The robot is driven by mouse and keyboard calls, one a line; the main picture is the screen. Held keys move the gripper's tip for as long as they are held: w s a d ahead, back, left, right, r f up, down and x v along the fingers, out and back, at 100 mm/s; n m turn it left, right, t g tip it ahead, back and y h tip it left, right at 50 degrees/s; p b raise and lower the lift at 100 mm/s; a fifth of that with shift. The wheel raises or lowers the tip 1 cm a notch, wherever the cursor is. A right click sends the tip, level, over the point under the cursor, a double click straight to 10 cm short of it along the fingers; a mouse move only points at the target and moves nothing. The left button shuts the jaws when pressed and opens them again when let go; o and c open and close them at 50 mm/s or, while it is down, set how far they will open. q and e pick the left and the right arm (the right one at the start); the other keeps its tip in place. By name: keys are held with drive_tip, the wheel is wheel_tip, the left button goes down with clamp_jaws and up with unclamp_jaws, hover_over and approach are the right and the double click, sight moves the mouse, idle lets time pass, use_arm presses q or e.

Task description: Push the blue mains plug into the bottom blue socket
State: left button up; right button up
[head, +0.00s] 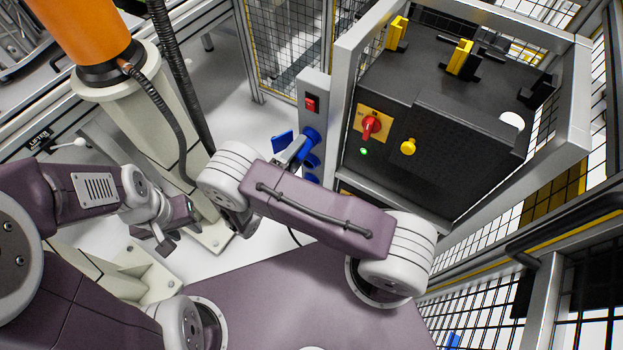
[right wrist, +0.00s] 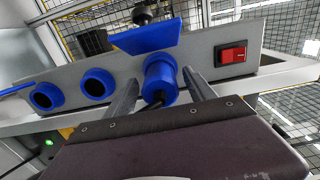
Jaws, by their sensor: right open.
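The blue mains plug (right wrist: 160,78) sits at the blue socket nearest the red switch, with a black cable coming out of its back. It also shows in the head view (head: 310,137) at the upper end of the socket row. My right gripper (right wrist: 158,92) is open, one finger on each side of the plug, with gaps visible. It also shows in the head view (head: 296,150). The middle socket (right wrist: 97,83) and the bottom socket (right wrist: 46,97), farthest from the switch, have dark, empty openings. My left gripper (head: 176,226) hangs at the left, away from the panel; its jaws are unclear.
The grey panel (head: 315,87) carries a red switch (right wrist: 233,57). A raised blue flap (right wrist: 148,38) stands beside the plug. A black machine cabinet (head: 440,140) with a red knob (head: 371,124) stands right of the panel. Mesh fencing (head: 285,40) is behind.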

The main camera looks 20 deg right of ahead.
drive_tip(key=shift+c, duration=0.3)
idle(0.5)
clamp_jaws()
idle(0.3)
